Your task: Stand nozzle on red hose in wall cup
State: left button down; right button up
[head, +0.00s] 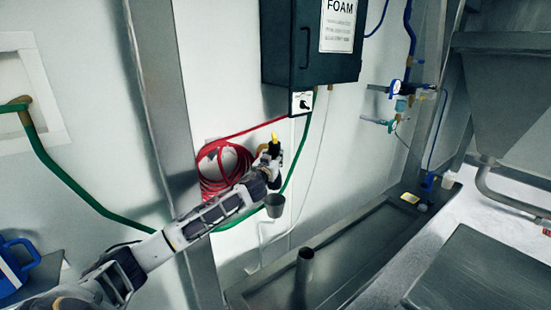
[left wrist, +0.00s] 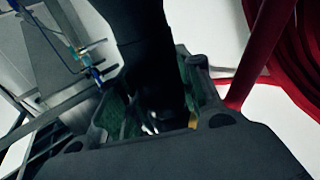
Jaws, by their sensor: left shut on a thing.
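My left gripper (head: 271,160) is shut on the nozzle (head: 275,143), which is black with a yellow end. The nozzle points up in the head view, in front of the wall. In the left wrist view its dark body (left wrist: 148,50) lies between the fingers (left wrist: 155,115). The red hose (head: 213,183) hangs coiled on the wall behind my left arm, and a length of it runs up towards the cabinet. The hose shows large in the left wrist view (left wrist: 290,70). My right gripper is out of view.
A dark FOAM cabinet (head: 308,45) hangs above the nozzle. A green hose (head: 65,178) runs along the wall. A metal trough (head: 340,262) with an upright pipe (head: 304,268) lies below. A blue jug (head: 14,262) is at lower left. A steel post (head: 160,100) stands left of the coil.

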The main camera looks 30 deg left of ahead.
aim_at(273, 188)
pick_arm(q)
jog(key=shift+f, duration=0.1)
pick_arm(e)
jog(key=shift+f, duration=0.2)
